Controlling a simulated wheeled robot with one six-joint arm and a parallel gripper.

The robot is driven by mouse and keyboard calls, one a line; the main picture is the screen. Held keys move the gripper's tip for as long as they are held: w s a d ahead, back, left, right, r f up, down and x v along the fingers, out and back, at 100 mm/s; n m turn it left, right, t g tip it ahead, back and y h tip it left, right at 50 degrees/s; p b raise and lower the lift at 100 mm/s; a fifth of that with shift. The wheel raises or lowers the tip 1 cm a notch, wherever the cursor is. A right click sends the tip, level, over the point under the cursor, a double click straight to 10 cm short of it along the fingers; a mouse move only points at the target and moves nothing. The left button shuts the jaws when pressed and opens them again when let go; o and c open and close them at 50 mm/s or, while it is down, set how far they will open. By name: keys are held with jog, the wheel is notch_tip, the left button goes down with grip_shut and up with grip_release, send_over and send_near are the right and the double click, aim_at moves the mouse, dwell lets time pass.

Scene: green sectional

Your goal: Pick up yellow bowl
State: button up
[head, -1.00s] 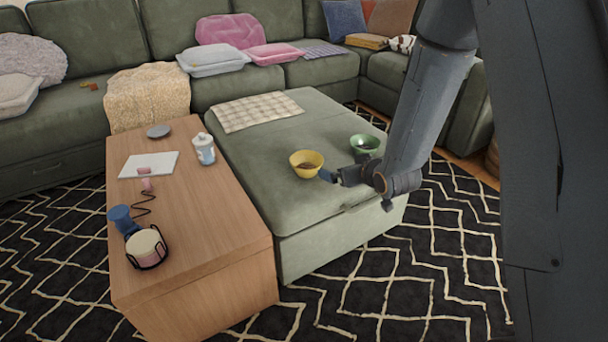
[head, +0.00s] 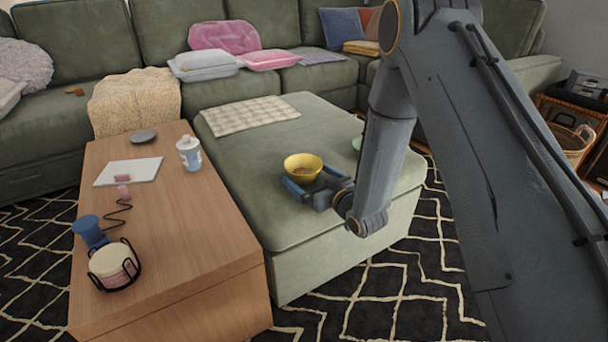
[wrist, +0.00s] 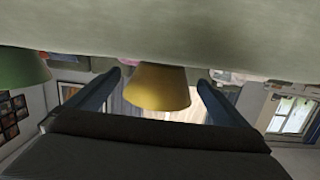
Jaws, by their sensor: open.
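The yellow bowl (head: 303,167) sits upright on the green ottoman (head: 262,210), near its middle, with something brown inside. My gripper (head: 308,188) is open and empty, low over the ottoman, at the near side of the bowl. In the head view its blue fingers point toward the bowl, one on the left and one on the right. In the wrist view, which looks upside down, the yellow bowl (wrist: 158,88) shows between the two fingers (wrist: 158,92), apparently in front of or between their tips. I cannot tell whether a finger touches it.
A green bowl (head: 357,143) is mostly hidden behind my arm; it also shows at the left of the wrist view (wrist: 20,68). A checkered cloth (head: 249,115) lies at the ottoman's back. The wooden table (head: 185,235) with a white bottle (head: 189,154) stands left.

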aim_at(297, 168)
jog(key=b+x, duration=0.1)
jog(key=x, duration=0.2)
jog(key=shift+w+a+f, duration=0.15)
jog(key=shift+w+a, duration=0.1)
jog(key=shift+c, duration=0.4)
jog(key=c, duration=1.2)
